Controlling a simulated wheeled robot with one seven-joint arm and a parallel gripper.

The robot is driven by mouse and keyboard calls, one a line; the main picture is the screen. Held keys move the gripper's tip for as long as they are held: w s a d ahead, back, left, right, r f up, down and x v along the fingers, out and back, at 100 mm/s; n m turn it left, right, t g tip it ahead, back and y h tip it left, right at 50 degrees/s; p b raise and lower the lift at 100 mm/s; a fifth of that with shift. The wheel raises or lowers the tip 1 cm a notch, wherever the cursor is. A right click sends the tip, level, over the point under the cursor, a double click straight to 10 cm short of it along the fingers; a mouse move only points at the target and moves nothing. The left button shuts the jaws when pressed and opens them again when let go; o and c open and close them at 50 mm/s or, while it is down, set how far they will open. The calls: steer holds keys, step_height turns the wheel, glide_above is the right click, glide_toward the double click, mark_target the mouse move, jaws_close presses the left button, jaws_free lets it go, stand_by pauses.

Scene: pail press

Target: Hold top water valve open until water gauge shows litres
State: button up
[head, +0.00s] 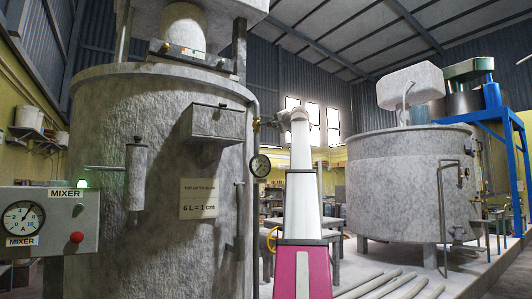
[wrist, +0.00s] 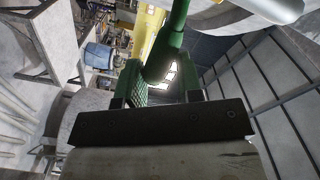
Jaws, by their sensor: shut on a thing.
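A large grey tank (head: 150,200) fills the left of the head view. A small brass-coloured valve (head: 257,123), seemingly the top water valve, is at its upper right. My gripper (head: 284,118) is raised beside it. In the wrist view, my gripper (wrist: 160,88) is shut on a green bar (wrist: 172,42), which looks like a valve handle. The exact grip is partly hidden. A round dial gauge (head: 260,165) sits below the valve; its reading is too small to tell. A narrow vertical fitting (head: 239,215) on the tank may be the water gauge; no level is readable.
A sign (head: 199,198) on the tank reads "6 L = 1 cm". A mixer panel (head: 45,222) with a lit green lamp, dial and red button is at left. Another tank (head: 405,185) and a blue stand (head: 495,120) are at right. Pipes (head: 390,285) lie along the floor.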

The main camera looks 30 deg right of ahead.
steer(key=shift+s+a+r, duration=0.1)
steer(key=shift+r, duration=0.8)
steer(key=shift+c, duration=0.6)
steer(key=shift+a+r, duration=0.1)
steer(key=shift+r, duration=0.1)
steer(key=shift+c, duration=0.2)
steer(key=shift+a+r, duration=0.15)
steer(key=shift+r, duration=0.25)
steer(key=shift+a+r, duration=0.5)
steer(key=shift+r, duration=0.4)
